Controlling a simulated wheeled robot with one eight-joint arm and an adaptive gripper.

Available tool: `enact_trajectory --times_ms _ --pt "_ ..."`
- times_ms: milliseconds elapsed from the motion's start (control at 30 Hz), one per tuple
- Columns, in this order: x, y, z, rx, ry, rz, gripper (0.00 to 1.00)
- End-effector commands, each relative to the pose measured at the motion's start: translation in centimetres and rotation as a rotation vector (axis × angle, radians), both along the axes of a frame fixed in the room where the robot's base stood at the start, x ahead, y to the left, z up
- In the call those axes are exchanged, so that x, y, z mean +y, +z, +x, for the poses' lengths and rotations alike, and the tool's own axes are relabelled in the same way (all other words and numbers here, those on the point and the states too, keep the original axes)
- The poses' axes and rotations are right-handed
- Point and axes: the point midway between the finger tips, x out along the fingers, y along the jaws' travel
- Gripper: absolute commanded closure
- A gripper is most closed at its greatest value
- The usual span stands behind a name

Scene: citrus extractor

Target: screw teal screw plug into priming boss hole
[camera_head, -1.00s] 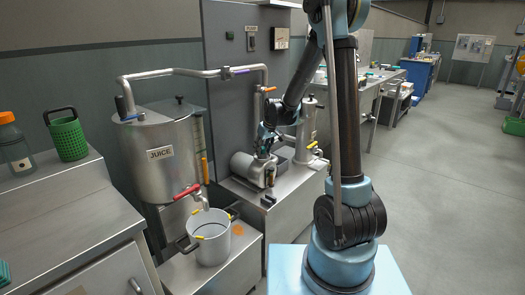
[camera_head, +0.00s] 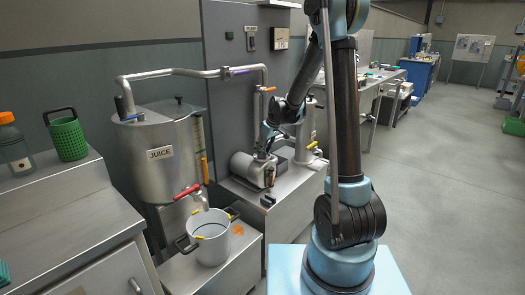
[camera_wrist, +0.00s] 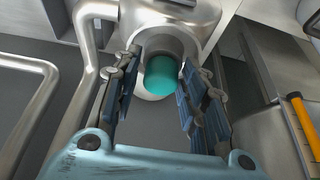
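In the wrist view, the teal screw plug (camera_wrist: 161,76) sits with its rounded end toward the camera, at the mouth of a round metal boss (camera_wrist: 176,43) on the pump body. How deep it sits in the hole cannot be told. My gripper (camera_wrist: 161,70) is open, one finger on each side of the plug, with visible gaps. In the head view, my gripper (camera_head: 264,142) is at the metal pump (camera_head: 247,168) on the low steel cabinet. The plug cannot be made out there.
A curved metal pipe (camera_wrist: 86,60) runs close to the left finger in the wrist view. A yellow-orange handle (camera_wrist: 303,122) is at the right. In the head view, the juice tank (camera_head: 160,150) and steel pot (camera_head: 209,238) stand left of the pump.

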Motion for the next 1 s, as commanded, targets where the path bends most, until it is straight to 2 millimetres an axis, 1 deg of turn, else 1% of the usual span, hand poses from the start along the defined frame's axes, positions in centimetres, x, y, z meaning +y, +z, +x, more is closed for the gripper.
enact_trajectory --times_ms 200,267,300,500,800,1000 --pt "0.01 0.0 0.0 0.0 0.007 0.0 0.6" --pt "0.01 0.0 0.01 0.001 0.006 0.001 0.74" --pt "0.0 -0.01 0.02 -0.001 0.005 0.001 0.79" --pt "-0.02 -0.01 0.03 -0.001 -0.005 -0.001 0.79" --pt "0.07 -0.03 0.08 -0.003 -0.142 0.0 0.81" --pt "0.1 -0.03 0.18 -0.003 -0.147 0.001 0.81"
